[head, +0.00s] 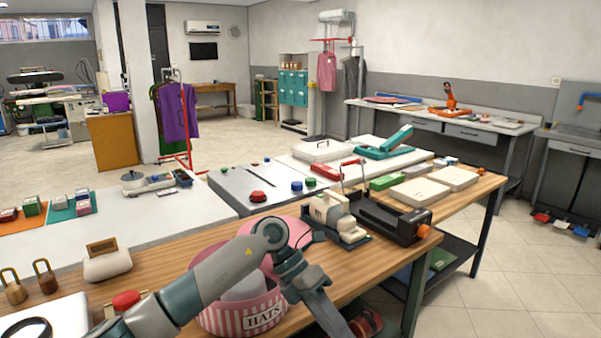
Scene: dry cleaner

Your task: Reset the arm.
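My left arm (205,288) comes in from the lower left, rises to a bent elbow (270,234), and then runs down to the right past the table's front edge. Its lower links pass in front of a pink striped hat box (236,320) labelled HATS and hide part of it. The lower end of this arm leaves the bottom of the picture, and I see no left fingers. My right arm and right gripper are not in view.
The wooden table (185,262) also holds a cream and dark machine (335,215), a black device (392,217), two padlocks (46,277), a red knob (126,299) and a cream block (106,262). A white counter (120,220) lies behind. Tiled floor (500,275) is clear at right.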

